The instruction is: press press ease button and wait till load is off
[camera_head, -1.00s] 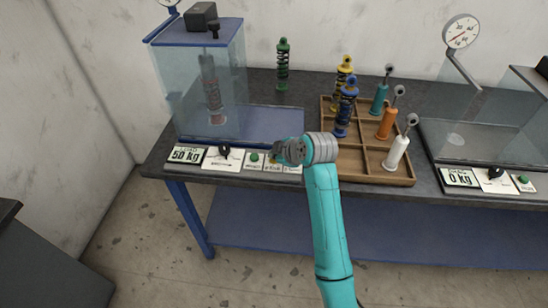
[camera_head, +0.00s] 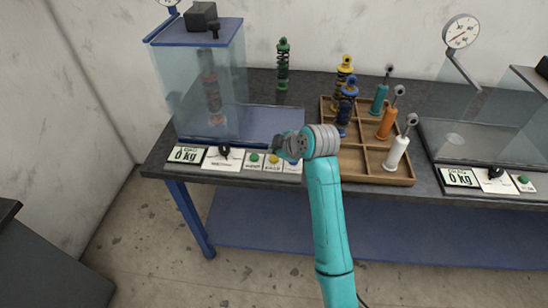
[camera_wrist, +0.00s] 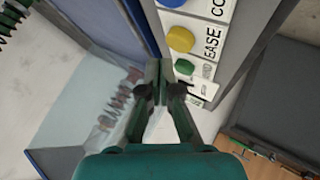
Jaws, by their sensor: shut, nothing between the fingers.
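The yellow ease button (camera_head: 273,159) is on the left press's front panel, clear of my gripper. In the wrist view the yellow button (camera_wrist: 181,39) sits beside the word EASE. My gripper (camera_wrist: 160,70) is shut and empty, its tips by the panel and close to a green button (camera_wrist: 184,67); I cannot tell any contact. In the head view my wrist is just right of the ease button. The left press's load display (camera_head: 185,155) reads 0 kg. A reddish spring unit (camera_head: 211,88) stands inside the press's clear case (camera_head: 170,90).
A wooden tray (camera_head: 358,166) right of my wrist holds several dampers and springs. A green spring (camera_head: 283,65) stands behind. A second press (camera_head: 480,135) with a dial (camera_head: 461,31) is at right; its display reads 0 kg. Open floor lies in front of the table.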

